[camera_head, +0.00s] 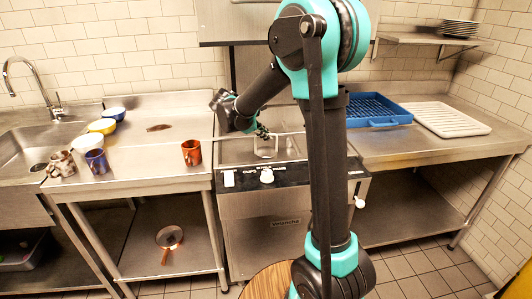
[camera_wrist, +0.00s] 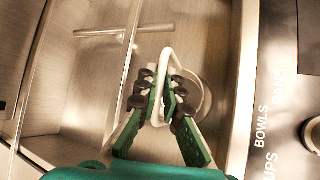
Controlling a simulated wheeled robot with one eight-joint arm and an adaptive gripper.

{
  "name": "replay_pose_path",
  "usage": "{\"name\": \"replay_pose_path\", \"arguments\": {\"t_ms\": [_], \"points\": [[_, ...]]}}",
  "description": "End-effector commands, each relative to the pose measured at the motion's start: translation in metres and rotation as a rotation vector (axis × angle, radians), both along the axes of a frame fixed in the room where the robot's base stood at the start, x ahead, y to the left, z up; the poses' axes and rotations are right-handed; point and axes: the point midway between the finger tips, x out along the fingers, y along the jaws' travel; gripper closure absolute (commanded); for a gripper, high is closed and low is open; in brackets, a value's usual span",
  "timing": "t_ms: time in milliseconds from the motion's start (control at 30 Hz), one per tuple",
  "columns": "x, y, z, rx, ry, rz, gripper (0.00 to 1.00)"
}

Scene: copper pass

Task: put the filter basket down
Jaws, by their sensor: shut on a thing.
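The filter basket (camera_wrist: 203,92) shows in the wrist view as a pale round rim with a white loop handle (camera_wrist: 166,54). My gripper (camera_wrist: 165,97) is shut on the handle, and its green and black fingers hide part of the basket. In the head view, my gripper (camera_head: 263,133) is over the steel basin of the washing machine, and the pale handle (camera_head: 265,150) hangs below it. I cannot tell whether the basket touches the basin floor.
The machine's dark front panel (camera_head: 290,173) is labelled for cups and bowls. On the left counter are an orange mug (camera_head: 191,153), a blue cup (camera_head: 97,161), a brown patterned mug (camera_head: 60,164) and bowls (camera_head: 102,126). A blue rack (camera_head: 375,110) and white rack (camera_head: 440,119) lie right.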

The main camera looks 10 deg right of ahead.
Motion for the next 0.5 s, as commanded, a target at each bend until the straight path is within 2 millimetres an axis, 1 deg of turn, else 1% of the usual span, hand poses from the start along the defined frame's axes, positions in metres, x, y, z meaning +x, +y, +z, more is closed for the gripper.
{"name": "replay_pose_path", "arguments": {"t_ms": [33, 167, 400, 500], "points": [[0.0, 0.0, -0.006, 0.0, 0.0, 0.0, 1.0], [0.0, 0.0, -0.016, 0.0, 0.0, 0.0, 1.0], [0.0, 0.0, -0.048, 0.0, 0.0, 0.0, 1.0], [0.0, 0.0, -0.053, 0.0, 0.0, 0.0, 1.0]]}}
